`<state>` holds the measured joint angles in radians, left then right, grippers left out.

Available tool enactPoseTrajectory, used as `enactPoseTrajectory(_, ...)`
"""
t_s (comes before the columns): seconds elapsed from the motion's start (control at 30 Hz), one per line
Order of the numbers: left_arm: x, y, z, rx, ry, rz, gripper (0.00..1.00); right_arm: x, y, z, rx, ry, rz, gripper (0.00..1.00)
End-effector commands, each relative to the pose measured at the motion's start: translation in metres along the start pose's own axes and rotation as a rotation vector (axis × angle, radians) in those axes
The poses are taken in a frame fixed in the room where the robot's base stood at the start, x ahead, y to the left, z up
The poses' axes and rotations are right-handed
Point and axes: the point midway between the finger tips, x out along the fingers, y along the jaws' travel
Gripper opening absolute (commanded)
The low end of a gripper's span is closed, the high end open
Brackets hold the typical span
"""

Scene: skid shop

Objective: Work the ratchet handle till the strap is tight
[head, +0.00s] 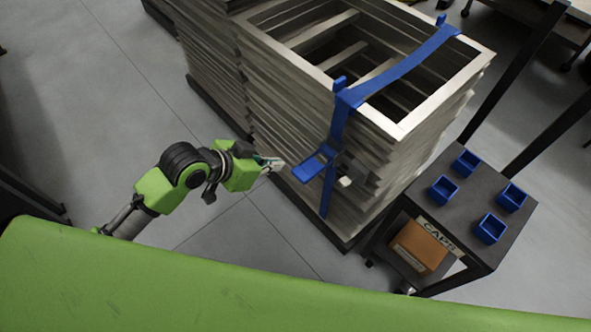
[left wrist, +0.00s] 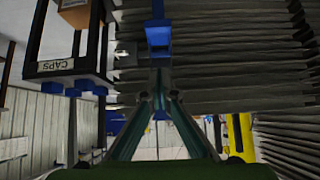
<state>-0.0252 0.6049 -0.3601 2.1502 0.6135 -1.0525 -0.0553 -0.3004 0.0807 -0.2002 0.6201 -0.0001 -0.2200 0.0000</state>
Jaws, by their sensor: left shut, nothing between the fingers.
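A blue strap (head: 408,66) runs over the top of a tall stack of grey frames (head: 290,95) and down its near side. The blue ratchet handle (head: 314,166) sticks out from the strap on that side, towards my left gripper. A blue part of the ratchet (left wrist: 158,35) also shows in the left wrist view, just beyond the fingertips. My left gripper (head: 274,163) is shut and empty, a short gap to the left of the handle in the head view. Its fingers meet in the left wrist view (left wrist: 160,80). My right gripper is not in view.
A dark cart (head: 419,199) with several blue bins (head: 443,189) stands right of the stack. A cardboard box (head: 418,248) sits on its lower shelf, by a CAPS label. A small grey and white piece (head: 346,181) sits beside the strap.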

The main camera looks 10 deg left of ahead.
Motion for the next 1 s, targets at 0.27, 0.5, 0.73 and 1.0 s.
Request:
enactPoseTrajectory(0.27,0.014,0.000,0.000,-0.003,0.000,0.001,0.00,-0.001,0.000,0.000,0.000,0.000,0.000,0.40)
enactPoseTrajectory(0.5,0.058,0.001,-0.001,-0.003,0.001,0.002,0.00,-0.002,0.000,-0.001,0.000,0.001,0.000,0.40)
enactPoseTrajectory(0.73,0.100,0.001,0.000,-0.002,0.000,0.002,0.00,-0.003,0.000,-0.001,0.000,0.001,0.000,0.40)
enactPoseTrajectory(1.0,0.124,0.001,0.025,-0.001,-0.001,0.001,0.00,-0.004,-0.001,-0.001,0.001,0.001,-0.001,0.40)
